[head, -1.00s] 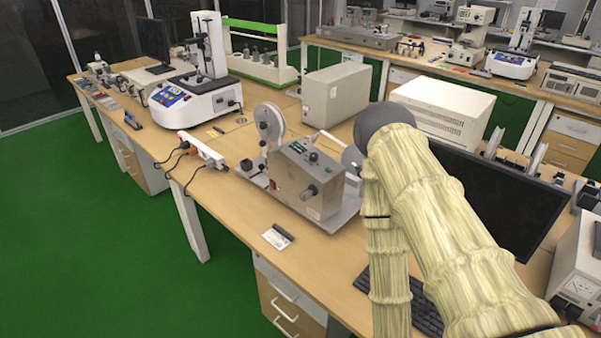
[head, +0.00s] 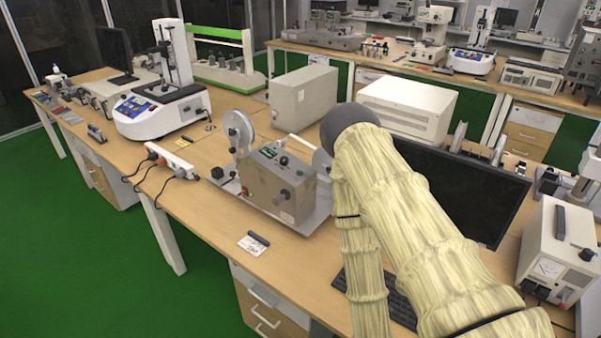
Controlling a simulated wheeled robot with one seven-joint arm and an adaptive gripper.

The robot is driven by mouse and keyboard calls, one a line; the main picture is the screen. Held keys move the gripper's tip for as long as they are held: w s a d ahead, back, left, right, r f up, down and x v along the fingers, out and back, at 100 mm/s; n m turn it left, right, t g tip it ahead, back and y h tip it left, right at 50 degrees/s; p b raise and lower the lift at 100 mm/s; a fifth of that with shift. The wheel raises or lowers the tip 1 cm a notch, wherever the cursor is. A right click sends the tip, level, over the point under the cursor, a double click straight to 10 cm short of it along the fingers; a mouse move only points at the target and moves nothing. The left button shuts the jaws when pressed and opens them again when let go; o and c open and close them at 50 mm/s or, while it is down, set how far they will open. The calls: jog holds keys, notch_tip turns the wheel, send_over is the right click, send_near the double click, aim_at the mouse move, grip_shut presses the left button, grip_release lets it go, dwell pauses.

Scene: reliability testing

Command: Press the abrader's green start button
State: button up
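A boxy grey-brown machine (head: 268,180) with discs at its sides stands on a grey base plate on the near bench, left of my arm, in the head view. Its front has a small green-lit display, dark knobs and a red control. I cannot tell for sure whether it is the abrader, and I make out no clear green start button. Part of its right side is close to or behind my sleeved arm. My arm rises from the lower right, bends at a dark round joint, and drops out of the bottom of the picture. My gripper is not in view.
The near bench (head: 205,225) also bears a white tester with a blue panel (head: 160,110), a power strip (head: 171,160), a grey box (head: 303,97), a monitor (head: 455,190), a keyboard (head: 400,308) and a small card (head: 252,245). Green floor (head: 80,250) is clear at left.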

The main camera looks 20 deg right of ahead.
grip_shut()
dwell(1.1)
